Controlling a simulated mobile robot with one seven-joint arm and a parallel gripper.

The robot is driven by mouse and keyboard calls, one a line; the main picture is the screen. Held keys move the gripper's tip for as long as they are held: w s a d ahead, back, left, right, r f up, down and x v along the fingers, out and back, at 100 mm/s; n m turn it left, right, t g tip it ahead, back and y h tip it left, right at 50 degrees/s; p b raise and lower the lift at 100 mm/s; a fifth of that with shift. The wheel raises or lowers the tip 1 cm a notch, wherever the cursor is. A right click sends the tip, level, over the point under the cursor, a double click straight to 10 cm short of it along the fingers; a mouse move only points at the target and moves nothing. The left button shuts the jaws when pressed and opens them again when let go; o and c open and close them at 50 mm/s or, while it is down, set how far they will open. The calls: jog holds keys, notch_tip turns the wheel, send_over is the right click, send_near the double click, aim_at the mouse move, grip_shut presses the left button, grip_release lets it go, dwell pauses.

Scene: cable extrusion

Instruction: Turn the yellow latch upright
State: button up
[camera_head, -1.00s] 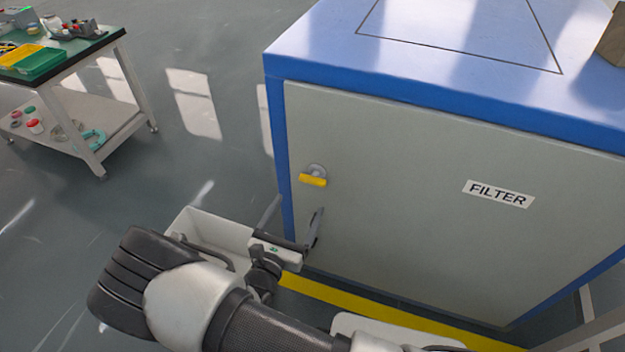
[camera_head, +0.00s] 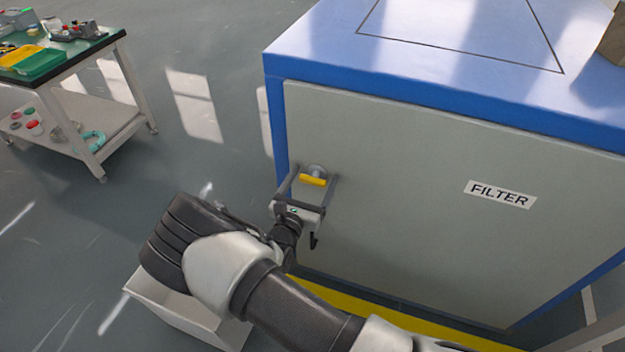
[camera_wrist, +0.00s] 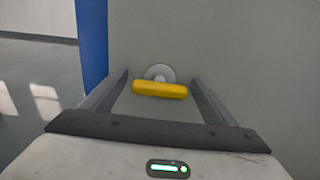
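The yellow latch (camera_head: 313,181) lies roughly horizontal on a round grey mount (camera_head: 317,170) on the grey cabinet door, near the door's left edge. In the wrist view the latch (camera_wrist: 160,90) is level, with its mount (camera_wrist: 159,73) just above and behind it. My gripper (camera_head: 311,176) is open, with one finger on each side of the latch. In the wrist view my gripper (camera_wrist: 160,82) shows wide-apart fingers, with a gap between each finger and the latch ends. I cannot tell how close the fingertips are to the door.
The grey door (camera_head: 420,220) with a FILTER label (camera_head: 499,194) belongs to a blue cabinet (camera_head: 330,40). A white bin (camera_head: 190,315) stands on the floor below my arm. A green-topped table (camera_head: 75,55) stands at the far left, with open floor between.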

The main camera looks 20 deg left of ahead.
jog(key=c, duration=1)
jog(key=shift+n, duration=0.3)
jog(key=n, duration=0.3)
jog(key=shift+a+n+p, duration=0.1)
jog(key=shift+n+p, duration=0.2)
jog(key=shift+p, duration=0.1)
jog(key=n, duration=0.4)
jog(key=shift+f, duration=0.1)
jog(key=n, duration=0.5)
jog(key=shift+f+p, duration=0.1)
jog(key=shift+p, duration=0.2)
jog(key=shift+a+n, duration=0.1)
jog(key=shift+n, duration=2.2)
jog(key=o, duration=1.1)
